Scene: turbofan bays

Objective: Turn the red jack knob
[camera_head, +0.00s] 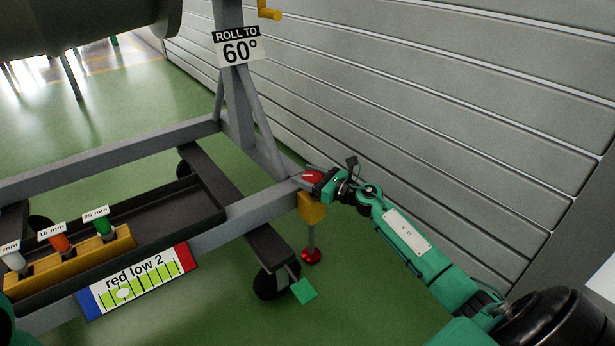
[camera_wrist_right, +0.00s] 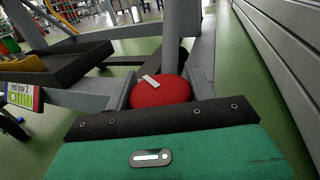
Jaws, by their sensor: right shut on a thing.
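The red jack knob (camera_head: 310,175) is a round red disc on top of the stand's corner, above a yellow jack block (camera_head: 312,208). My right gripper (camera_head: 319,181) is shut on the knob, reaching it from the right. In the right wrist view the red knob (camera_wrist_right: 160,93), with a white bar mark on top, sits between the two grey fingers (camera_wrist_right: 160,98). Below the block, a thin rod ends in a red foot (camera_head: 311,257) close to the floor; whether it touches cannot be told. My left gripper is not in view.
A "red low 2" level gauge (camera_head: 136,281) hangs on the grey frame, its pale bubble left of centre. A yellow rack (camera_head: 75,262) holds coloured tools. A "ROLL TO 60°" sign (camera_head: 238,48) is on the post. A grey slatted wall (camera_head: 450,120) stands close behind the right arm.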

